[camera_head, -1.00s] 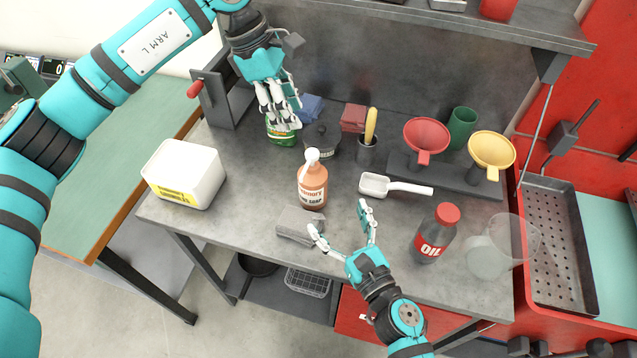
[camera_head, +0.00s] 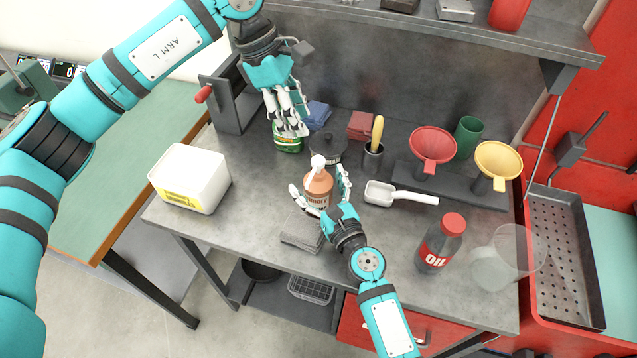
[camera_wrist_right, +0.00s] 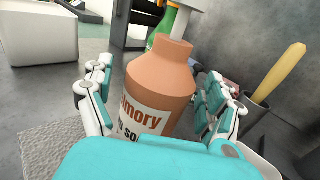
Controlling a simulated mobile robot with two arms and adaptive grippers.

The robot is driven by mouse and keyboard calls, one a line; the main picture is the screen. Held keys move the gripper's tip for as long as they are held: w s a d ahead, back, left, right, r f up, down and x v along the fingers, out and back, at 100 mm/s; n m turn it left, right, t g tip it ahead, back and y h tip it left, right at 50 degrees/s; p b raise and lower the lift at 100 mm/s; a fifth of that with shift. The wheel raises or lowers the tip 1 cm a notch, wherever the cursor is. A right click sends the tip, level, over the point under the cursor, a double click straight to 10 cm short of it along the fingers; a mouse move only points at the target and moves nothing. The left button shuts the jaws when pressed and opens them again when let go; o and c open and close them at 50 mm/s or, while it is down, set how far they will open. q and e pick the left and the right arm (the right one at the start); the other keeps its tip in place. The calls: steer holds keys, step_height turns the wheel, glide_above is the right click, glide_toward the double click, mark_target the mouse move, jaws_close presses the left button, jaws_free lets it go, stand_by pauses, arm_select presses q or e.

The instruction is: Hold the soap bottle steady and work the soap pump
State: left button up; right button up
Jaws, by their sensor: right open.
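The orange soap bottle (camera_head: 318,184) stands upright on the grey bench, with a white soap pump (camera_head: 318,163) on top. In the right wrist view the bottle (camera_wrist_right: 158,85) fills the middle, and part of the pump (camera_wrist_right: 186,18) shows at the top edge. My right gripper (camera_head: 320,190) is open, with one finger on each side of the bottle; whether the fingers touch it I cannot tell.
A white tub (camera_head: 190,178) stands left. A grey cloth (camera_head: 302,233) lies in front of the bottle. A black pot (camera_head: 326,150) stands behind, a white scoop (camera_head: 400,194) lies right, then an oil bottle (camera_head: 441,243) and a clear beaker (camera_head: 503,257). A shelf overhangs the back.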

steer(key=c, duration=1.8)
arm_select(q)
steer(key=shift+d+m, duration=0.25)
steer(key=shift+m, duration=0.05)
steer(key=c, duration=0.4)
steer(key=d+m+y, duration=0.1)
steer(key=m, duration=0.1)
steer(key=d+m+y, duration=0.1)
steer(key=d+m, duration=0.1)
steer(key=shift+s+r, duration=0.2)
steer(key=shift+s, duration=0.15)
jaws_close()
arm_select(e)
steer(key=shift+d+f, duration=0.1)
arm_select(q)
steer(key=shift+d+f+m+t+y, duration=0.15)
steer(key=shift+f+m+y, duration=0.4)
steer(key=shift+f, duration=1.1)
steer(key=shift+d+f+m+t+y, duration=0.15)
steer(key=shift+f+m+y, duration=0.4)
steer(key=shift+f, duration=1.1)
